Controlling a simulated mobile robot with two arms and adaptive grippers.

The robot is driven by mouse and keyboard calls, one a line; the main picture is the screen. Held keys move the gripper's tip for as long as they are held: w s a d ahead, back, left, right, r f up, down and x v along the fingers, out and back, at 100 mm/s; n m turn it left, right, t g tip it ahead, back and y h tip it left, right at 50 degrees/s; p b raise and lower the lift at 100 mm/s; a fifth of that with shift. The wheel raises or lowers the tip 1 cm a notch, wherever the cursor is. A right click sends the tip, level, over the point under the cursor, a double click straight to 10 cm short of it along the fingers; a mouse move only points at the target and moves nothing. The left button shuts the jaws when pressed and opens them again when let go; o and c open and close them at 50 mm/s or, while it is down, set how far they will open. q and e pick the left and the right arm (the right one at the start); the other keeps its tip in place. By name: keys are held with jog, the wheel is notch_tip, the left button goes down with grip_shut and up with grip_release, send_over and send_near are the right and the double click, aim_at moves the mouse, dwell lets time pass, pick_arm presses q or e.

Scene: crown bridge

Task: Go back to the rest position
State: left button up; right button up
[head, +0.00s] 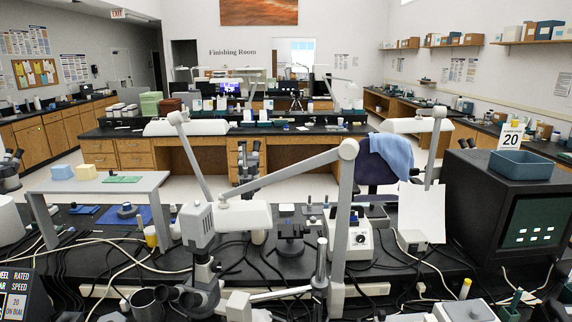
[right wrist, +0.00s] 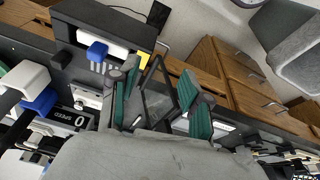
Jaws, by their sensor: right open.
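My right gripper (right wrist: 158,88) shows in the right wrist view, with its teal-padded fingers spread apart. I see nothing held between them. The fingers are above a dark bench crowded with equipment, and wooden drawers (right wrist: 235,78) lie beyond. I cannot make out either gripper in the head view. My left gripper is not in view.
The near black bench in the head view carries a microscope (head: 200,225), a jointed lamp arm (head: 345,190), a white control box (head: 348,238), a dark monitor (head: 515,215) with a blue tray (head: 521,164) on top, and many loose cables. A small grey table (head: 95,187) stands at left.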

jog(key=s+f+g+b, duration=0.1)
jog(key=s+f+b, duration=0.15)
jog(key=f, duration=1.15)
jog(key=s+f+b, duration=0.1)
jog(key=s+f, duration=0.3)
jog(key=f, duration=0.9)
jog(key=s+d+f+g+b, duration=0.1)
jog(key=s+d+f+b, duration=0.1)
jog(key=s+f, duration=1.1)
jog(key=shift+s+d+b, duration=0.15)
jog(key=shift+d+b, duration=0.25)
jog(key=shift+d, duration=0.2)
jog(key=shift+c, duration=0.5)
